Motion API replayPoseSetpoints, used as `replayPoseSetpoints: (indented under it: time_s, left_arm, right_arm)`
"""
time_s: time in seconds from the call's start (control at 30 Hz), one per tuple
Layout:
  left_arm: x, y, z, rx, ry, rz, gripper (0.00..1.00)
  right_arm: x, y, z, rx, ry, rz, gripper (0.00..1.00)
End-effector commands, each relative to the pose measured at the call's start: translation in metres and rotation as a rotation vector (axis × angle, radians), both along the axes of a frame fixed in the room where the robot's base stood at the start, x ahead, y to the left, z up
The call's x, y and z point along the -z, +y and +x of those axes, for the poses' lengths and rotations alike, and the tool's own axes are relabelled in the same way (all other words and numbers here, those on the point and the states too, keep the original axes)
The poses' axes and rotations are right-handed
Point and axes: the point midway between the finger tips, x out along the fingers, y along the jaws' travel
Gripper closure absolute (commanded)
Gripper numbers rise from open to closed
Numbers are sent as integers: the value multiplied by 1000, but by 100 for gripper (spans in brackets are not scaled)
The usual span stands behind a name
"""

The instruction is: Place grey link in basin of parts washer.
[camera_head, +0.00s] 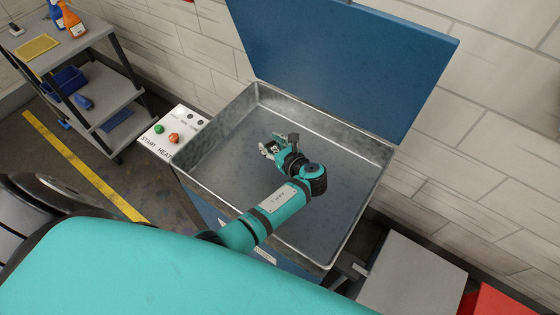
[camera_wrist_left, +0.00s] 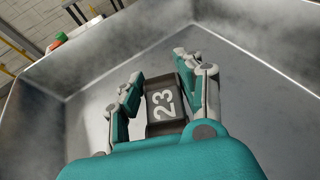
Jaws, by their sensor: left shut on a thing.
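The parts washer's basin (camera_head: 240,111) is an open grey metal tub below a raised blue lid (camera_head: 340,65). My left gripper (camera_head: 277,146) is inside the outline of the basin, over its floor. It is shut on the grey link (camera_head: 274,149), a small dark block. In the left wrist view, the link (camera_wrist_left: 164,104) shows a white "23" and sits between the fingers of my left gripper (camera_wrist_left: 160,84), with basin walls around. I cannot tell whether the link touches the basin floor. My right gripper is not in view.
A control panel (camera_head: 167,144) with a green and a red button stands left of the basin. A grey shelf cart (camera_head: 98,107) with spray bottles is at the far left. A grey box (camera_head: 415,280) and a red object (camera_head: 497,302) are at the lower right.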

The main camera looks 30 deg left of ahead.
Motion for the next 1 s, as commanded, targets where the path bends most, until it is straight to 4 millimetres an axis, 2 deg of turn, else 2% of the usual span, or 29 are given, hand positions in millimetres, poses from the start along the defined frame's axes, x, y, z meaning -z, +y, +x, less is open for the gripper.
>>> replayPoseSetpoints:
  time_s: [0.1, 0.27, 0.5, 0.7, 0.93, 0.97, 1.0]
  left_arm:
    - [21, 0, 1, 1, 2, 1, 97]
    - [36, -1, 1, 0, 0, 0, 97]
    - [70, -1, 1, 0, 1, 0, 97]
    - [74, -1, 1, 1, -3, 0, 97]
    - [78, 0, 1, 1, -1, -1, 97]
    - [78, -1, 1, 0, -2, -1, 63]
    - [77, 0, 1, 0, -2, -1, 58]
  right_arm:
    - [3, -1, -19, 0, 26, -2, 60]
    - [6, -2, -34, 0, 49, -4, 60]
    - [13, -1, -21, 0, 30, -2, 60]
    - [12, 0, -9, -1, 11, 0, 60]
    - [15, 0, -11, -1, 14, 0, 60]
    - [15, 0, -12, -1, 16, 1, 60]
    - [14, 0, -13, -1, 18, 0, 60]
